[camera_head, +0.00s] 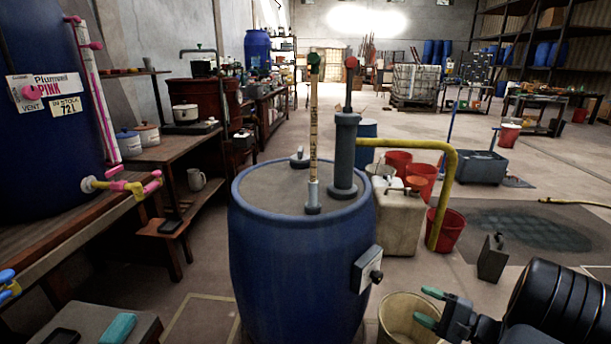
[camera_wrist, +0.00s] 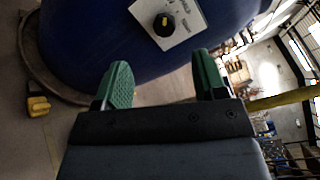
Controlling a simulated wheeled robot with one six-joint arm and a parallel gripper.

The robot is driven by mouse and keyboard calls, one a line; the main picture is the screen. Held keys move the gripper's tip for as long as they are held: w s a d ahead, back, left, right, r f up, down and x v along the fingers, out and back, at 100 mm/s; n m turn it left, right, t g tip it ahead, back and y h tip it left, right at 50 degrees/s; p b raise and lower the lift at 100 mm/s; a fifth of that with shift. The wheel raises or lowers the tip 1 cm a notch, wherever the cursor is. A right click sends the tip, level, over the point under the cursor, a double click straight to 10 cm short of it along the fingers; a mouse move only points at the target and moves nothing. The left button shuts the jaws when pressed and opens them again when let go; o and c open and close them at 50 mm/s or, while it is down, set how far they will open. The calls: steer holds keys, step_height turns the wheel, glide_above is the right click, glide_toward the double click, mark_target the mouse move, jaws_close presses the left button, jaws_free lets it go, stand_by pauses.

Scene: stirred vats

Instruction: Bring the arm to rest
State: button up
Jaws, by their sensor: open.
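My gripper (camera_head: 430,307) is at the lower right in the head view, in front of and to the right of a blue vat (camera_head: 295,265). Its two green fingertips (camera_wrist: 160,85) stand wide apart in the wrist view, with nothing between them. The blue vat also shows beyond the fingers in the wrist view (camera_wrist: 90,50), with a pale control plate and black knob (camera_wrist: 168,24). The same control plate is on the vat's right side in the head view (camera_head: 366,270). My gripper is apart from the plate.
A beige bucket (camera_head: 398,325) stands below my gripper. A pump with a yellow pipe (camera_head: 445,190) rises from the vat lid and bends down to a red bucket (camera_head: 452,236). A grey can (camera_head: 493,258) stands to the right. The floor at far right is mostly free.

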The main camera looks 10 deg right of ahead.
steer(key=s+a+r+n+g+h+p, duration=0.1)
steer(key=s+a+r+n+g+p, duration=0.15)
steer(key=a+r+g+p, duration=0.35)
steer(key=s+a+r+n+g+h+p, duration=0.1)
steer(key=a+r+n+p, duration=0.2)
steer(key=a+r+p, duration=0.35)
steer(key=s+a+r+n+g+h+p, duration=0.1)
steer(key=s+a+r+n+g+p, duration=0.2)
steer(key=r, duration=0.5)
steer(key=s+a+r+n+h+p, duration=0.1)
steer(key=r+n+h+p, duration=0.1)
steer(key=r+p, duration=0.3)
steer(key=s+a+r+n+h+p, duration=0.1)
steer(key=r+h+p, duration=0.3)
steer(key=r, duration=0.5)
steer(key=s+a+r+n+t+h+p, duration=0.1)
steer(key=s+r+n+h+p, duration=0.1)
steer(key=r+p, duration=0.5)
steer(key=shift+s+r+n+h+p, duration=0.2)
steer(key=shift+s+n+h+p, duration=0.2)
steer(key=shift+n+h+p, duration=0.25)
